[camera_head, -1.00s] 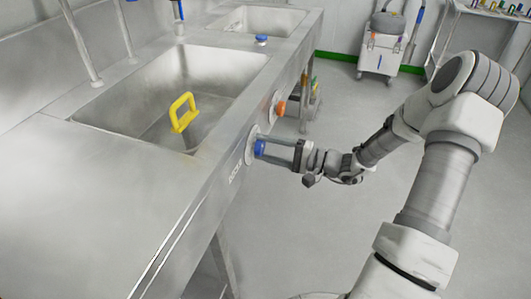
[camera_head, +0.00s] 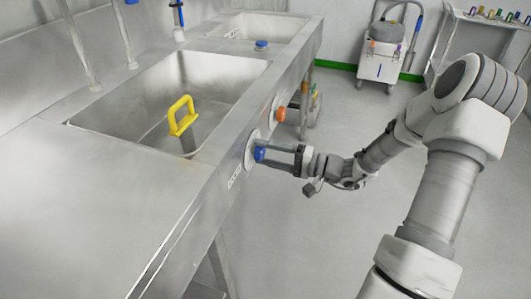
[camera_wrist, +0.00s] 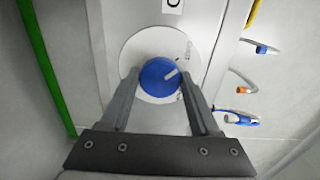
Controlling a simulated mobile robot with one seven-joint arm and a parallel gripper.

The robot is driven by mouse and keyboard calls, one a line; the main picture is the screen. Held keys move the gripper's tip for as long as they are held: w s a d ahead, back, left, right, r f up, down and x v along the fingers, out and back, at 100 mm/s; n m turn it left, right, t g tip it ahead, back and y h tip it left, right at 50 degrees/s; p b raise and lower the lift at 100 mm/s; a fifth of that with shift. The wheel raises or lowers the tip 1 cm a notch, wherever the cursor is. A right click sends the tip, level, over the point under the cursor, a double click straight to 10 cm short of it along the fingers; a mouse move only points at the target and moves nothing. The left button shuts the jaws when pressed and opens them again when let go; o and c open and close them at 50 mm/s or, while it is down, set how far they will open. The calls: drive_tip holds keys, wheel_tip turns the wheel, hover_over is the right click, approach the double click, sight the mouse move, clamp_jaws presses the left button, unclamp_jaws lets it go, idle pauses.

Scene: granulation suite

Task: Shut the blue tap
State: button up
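The blue tap (camera_head: 259,154) is a round knob on a pale round plate (camera_wrist: 145,40) on the front of the steel sink unit. My gripper (camera_head: 278,155) reaches it from the right, with one finger on each side. In the wrist view the blue tap (camera_wrist: 158,80) sits between my gripper's fingertips (camera_wrist: 159,76), which look closed against its sides. A short white mark on the knob points toward the upper right. Small lettering on the plate is too small to read.
An orange tap (camera_head: 280,114) is farther along the same front. A yellow handle (camera_head: 182,116) stands in the near basin (camera_head: 215,75). A blue item (camera_head: 261,44) sits on the rim between basins. A wheeled machine (camera_head: 382,62) stands at the back; the floor (camera_head: 320,240) is clear.

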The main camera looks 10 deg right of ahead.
drive_tip(key=o, duration=0.4)
drive_tip(key=p+v, duration=0.3)
drive_tip(key=v, duration=1.4)
drive_tip(key=shift+d, duration=0.25)
drive_tip(key=shift+s, duration=0.15)
